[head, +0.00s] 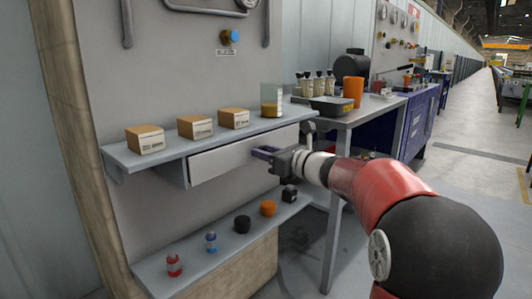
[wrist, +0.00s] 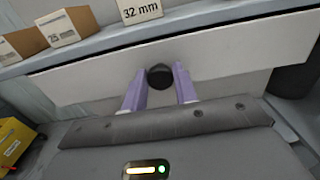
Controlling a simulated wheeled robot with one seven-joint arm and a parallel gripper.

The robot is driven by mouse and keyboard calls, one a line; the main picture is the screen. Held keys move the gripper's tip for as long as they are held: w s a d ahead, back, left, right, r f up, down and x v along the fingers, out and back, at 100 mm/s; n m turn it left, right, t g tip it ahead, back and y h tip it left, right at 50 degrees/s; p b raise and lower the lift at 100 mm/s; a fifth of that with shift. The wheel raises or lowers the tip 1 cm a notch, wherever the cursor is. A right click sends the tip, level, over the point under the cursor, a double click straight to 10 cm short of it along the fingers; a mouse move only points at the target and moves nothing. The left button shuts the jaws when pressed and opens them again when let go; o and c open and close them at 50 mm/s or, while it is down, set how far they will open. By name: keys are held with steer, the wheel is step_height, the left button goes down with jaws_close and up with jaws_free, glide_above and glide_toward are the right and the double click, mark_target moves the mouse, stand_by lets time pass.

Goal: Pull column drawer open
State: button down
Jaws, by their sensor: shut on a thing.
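The column drawer (head: 228,160) has a plain white front and sits under the upper shelf. Its front (wrist: 235,62) spans the wrist view, with a round black knob (wrist: 160,77) at the middle. My gripper (head: 260,152) reaches the drawer front from the right in the head view. In the wrist view its two purple fingers (wrist: 160,84) stand on either side of the knob and are shut on it. The knob is hidden behind the fingers in the head view. I cannot tell whether the drawer stands slightly out.
The upper shelf (head: 120,157) holds small cardboard boxes (head: 195,127) and a glass jar (head: 271,100). The lower shelf (head: 155,275) carries red, blue, black and orange small parts. A metal workbench (head: 365,110) stands close on the right. The floor (head: 470,165) beyond is open.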

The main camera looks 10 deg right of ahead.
steer(key=v, duration=1.1)
steer(key=shift+b, duration=0.35)
steer(key=c, duration=1.1)
jaws_free()
steer(key=v, duration=0.8)
